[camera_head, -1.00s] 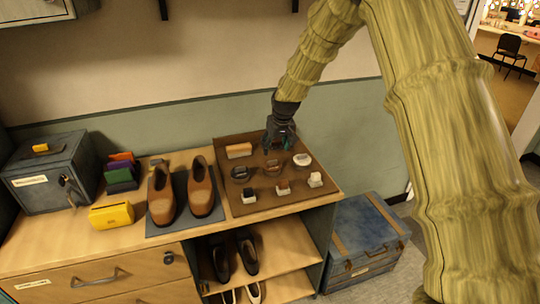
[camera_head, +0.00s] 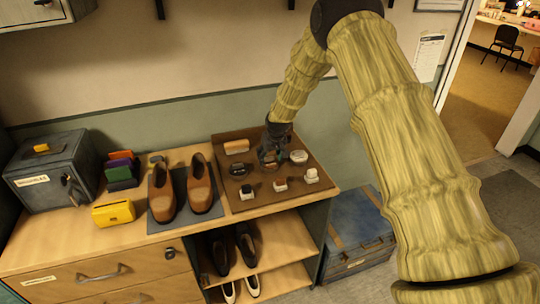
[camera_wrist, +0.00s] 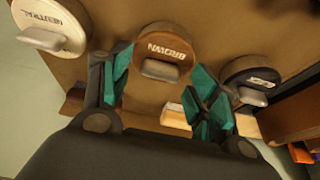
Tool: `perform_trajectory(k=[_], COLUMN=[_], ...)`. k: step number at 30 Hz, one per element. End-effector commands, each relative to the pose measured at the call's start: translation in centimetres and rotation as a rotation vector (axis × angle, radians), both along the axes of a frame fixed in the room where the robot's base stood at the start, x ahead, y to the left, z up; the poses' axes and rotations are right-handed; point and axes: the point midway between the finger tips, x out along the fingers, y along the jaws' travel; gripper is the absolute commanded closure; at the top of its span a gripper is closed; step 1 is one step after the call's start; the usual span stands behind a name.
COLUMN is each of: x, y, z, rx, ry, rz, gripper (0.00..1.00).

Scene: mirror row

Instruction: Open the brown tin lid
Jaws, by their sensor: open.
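I cannot tell whether the fingers touch the lid.
Beside it are the neutral tin (camera_wrist: 50,22) and a dark tin (camera_wrist: 252,75). A brush (camera_head: 237,146) and several small pale-capped items (camera_head: 280,184) share the tray. Brown shoes (camera_head: 200,188) stand on a mat to the left, with a yellow box (camera_head: 113,214) farther left.

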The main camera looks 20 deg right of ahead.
Motion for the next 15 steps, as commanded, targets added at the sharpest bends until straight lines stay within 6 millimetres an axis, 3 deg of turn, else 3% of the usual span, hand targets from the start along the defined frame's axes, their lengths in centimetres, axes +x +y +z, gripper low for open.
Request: perform_trajectory(k=[13, 15], x=[0.24, 0.24], y=[-0.01, -0.01], z=[-0.64, -0.63], rx=[0.0, 0.0], ry=[0.0, 0.0], rz=[0.0, 0.0], gripper=[0.39, 0.48])
